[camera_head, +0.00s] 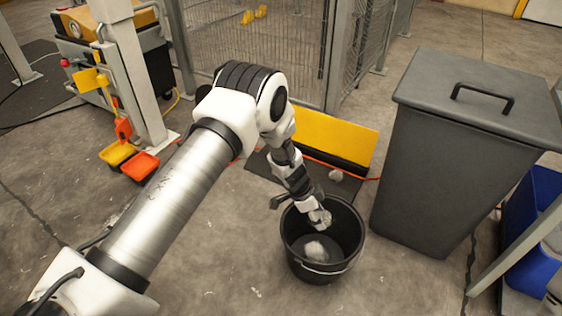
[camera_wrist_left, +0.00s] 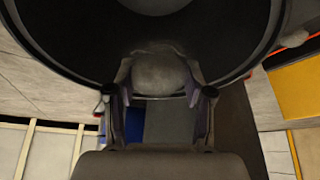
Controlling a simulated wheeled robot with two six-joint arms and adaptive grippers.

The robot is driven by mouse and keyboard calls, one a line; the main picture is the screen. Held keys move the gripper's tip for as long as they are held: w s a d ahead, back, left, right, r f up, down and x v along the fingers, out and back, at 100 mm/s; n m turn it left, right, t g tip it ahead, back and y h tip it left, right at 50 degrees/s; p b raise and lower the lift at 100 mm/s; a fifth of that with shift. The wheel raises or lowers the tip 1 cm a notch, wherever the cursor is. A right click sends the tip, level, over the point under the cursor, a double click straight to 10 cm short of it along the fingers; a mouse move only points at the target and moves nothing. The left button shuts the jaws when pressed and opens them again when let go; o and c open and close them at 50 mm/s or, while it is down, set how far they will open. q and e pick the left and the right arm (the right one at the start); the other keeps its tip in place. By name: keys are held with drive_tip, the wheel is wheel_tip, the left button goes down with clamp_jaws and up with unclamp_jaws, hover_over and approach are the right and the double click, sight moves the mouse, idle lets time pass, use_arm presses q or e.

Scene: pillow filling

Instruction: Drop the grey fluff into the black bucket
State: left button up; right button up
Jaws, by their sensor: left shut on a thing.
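The black bucket (camera_head: 346,262) stands open on the floor. A pale grey piece of fluff (camera_head: 316,250) lies on its bottom; part of it also shows at the top of the left wrist view (camera_wrist_left: 152,5). My left gripper (camera_head: 319,214) is over the bucket's mouth, pointing down, and is shut on a clump of grey fluff. In the left wrist view this held fluff (camera_wrist_left: 160,74) sits between the two fingertips, with the dark bucket interior (camera_wrist_left: 90,60) behind it. My right gripper is not in view.
A tall grey lidded bin (camera_head: 430,150) stands right of the bucket, with a blue container (camera_head: 535,225) beyond it. A yellow panel (camera_head: 335,135) stands behind the bucket, with a small grey tuft (camera_head: 336,175) near its foot. Floor in front is clear.

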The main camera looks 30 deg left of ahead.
use_arm(q)
drive_tip(key=shift+f, duration=0.3)
drive_tip(key=shift+r, duration=0.15)
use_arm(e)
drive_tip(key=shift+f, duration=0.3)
use_arm(q)
drive_tip(key=o, duration=0.8)
drive_tip(key=shift+o, duration=0.2)
drive_tip(key=v, duration=1.2)
